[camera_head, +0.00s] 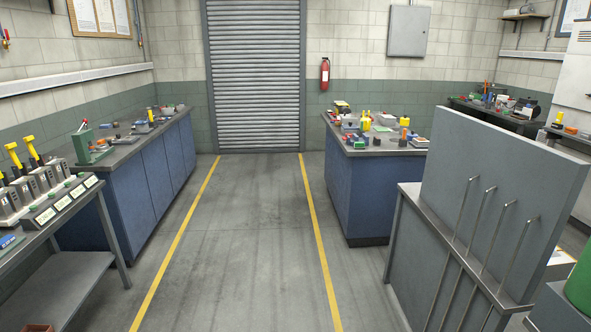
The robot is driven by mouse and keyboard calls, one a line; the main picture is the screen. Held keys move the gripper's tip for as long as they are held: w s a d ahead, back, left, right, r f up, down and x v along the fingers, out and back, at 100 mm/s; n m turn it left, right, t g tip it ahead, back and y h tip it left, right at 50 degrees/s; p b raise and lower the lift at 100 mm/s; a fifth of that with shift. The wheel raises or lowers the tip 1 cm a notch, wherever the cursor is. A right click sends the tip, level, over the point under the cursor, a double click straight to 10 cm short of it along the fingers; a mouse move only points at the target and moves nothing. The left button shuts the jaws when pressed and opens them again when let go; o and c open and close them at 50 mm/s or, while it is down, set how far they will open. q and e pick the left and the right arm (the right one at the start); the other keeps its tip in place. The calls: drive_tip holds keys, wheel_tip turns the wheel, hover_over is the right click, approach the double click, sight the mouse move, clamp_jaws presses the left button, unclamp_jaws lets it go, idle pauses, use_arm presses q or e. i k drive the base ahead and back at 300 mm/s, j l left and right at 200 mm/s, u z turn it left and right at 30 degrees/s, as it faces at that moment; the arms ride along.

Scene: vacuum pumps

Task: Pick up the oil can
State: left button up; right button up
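I cannot make out an oil can for sure in the head view. Many small items lie on the benches, too small to tell apart. On the island bench (389,150) there are several small red, yellow, green and blue items, among them an upright yellow-topped one (404,124). Neither of my grippers is in view.
A clear floor aisle (250,230) between yellow lines leads to a shutter door (257,75). A long blue cabinet (150,185) and a charger table (70,243) line the left. A grey panel (500,195) stands at right front, hiding part of the room.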

sight(365, 123)
drive_tip(key=i, duration=4.9)
drive_tip(key=i+j+z, duration=0.15)
drive_tip(key=i+z, duration=0.3)
drive_tip(key=i, duration=0.15)
drive_tip(key=i+j+z, duration=0.4)
drive_tip(key=i, duration=0.2)
drive_tip(key=i+j+z, duration=0.45)
drive_tip(key=i, duration=0.1)
